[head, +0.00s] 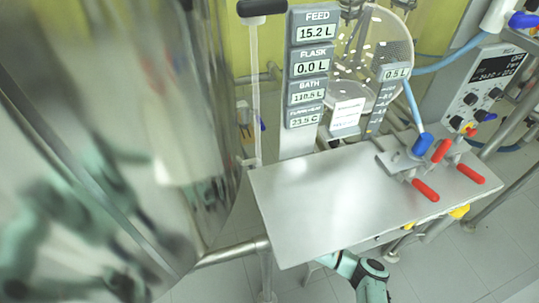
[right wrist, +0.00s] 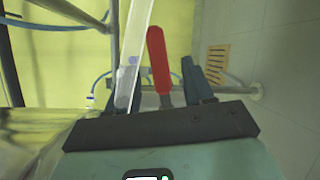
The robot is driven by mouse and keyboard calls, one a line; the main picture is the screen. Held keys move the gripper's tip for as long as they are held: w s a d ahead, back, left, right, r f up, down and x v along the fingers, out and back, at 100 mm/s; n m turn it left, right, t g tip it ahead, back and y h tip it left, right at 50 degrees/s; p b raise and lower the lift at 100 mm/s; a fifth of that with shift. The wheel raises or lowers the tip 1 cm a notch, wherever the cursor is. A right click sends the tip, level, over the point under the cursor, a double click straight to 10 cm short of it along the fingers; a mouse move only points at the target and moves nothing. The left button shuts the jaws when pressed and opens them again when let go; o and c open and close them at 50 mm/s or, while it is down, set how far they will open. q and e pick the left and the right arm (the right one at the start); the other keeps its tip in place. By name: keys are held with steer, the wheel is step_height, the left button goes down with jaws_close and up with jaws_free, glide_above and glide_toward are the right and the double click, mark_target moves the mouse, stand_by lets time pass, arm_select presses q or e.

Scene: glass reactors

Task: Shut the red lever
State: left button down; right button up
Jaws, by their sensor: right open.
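In the right wrist view a red lever (right wrist: 158,62) stands upright in the picture, between the fingers of my right gripper (right wrist: 162,78). The gripper is open; its right finger is dark, and a pale bar covers its left side. I cannot tell whether a finger touches the lever. In the head view several red handles show on the right of the steel table, one lying toward its front (head: 425,190). I cannot tell which handle the wrist view shows. My right arm comes up below the table's front edge, its gripper hidden there. My left gripper is not in view.
The steel table (head: 320,205) is bare on its left and middle. A display column (head: 308,65) and a round glass vessel (head: 372,50) stand behind it. A control box (head: 482,85) is at right. A large shiny steel vessel (head: 120,110) fills the left and mirrors teal arms.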

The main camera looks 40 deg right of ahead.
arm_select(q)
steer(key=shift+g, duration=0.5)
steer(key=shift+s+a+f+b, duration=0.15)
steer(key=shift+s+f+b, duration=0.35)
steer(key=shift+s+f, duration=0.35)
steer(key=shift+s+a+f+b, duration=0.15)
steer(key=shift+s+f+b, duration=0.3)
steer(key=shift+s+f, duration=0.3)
arm_select(e)
steer(key=x, duration=0.7)
steer(key=shift+w+d, duration=0.15)
steer(key=shift+w, duration=0.15)
steer(key=shift+r, duration=0.1)
